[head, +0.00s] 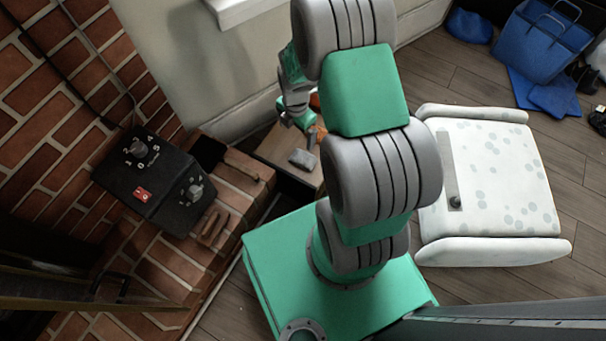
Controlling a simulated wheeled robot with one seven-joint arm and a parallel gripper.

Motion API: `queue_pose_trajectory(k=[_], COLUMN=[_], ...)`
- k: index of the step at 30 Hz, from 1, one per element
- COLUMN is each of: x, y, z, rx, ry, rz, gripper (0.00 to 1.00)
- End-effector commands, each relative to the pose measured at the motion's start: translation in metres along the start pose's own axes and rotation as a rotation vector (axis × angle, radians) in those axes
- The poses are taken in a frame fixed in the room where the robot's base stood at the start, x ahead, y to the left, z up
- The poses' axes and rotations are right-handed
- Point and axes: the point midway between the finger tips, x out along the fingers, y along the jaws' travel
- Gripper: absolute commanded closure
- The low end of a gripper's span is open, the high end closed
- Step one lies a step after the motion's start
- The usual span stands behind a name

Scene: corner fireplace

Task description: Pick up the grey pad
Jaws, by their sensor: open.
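A small grey pad (302,158) lies flat on a low wooden table (278,148) in the head view, left of my arm. My gripper (312,132) is at the far end of the arm, just above and slightly right of the pad in the picture. It is small and partly hidden by my own arm links. It is open, with the pad apart from it as far as I can see.
An orange item (315,101) shows partly behind my arm. A brick hearth (245,180) with a black two-knob device (150,175) stands left of the table. A white spotted armchair (490,180) is at right. Blue bags (540,45) lie at top right.

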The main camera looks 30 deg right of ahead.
Motion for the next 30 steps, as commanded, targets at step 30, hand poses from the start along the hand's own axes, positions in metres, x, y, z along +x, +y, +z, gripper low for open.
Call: queue_pose_trajectory(k=[30], x=[0.176], y=[-0.015], z=[0.009], rx=[-0.287], ry=[0.022], rz=[-0.028], gripper=[0.05])
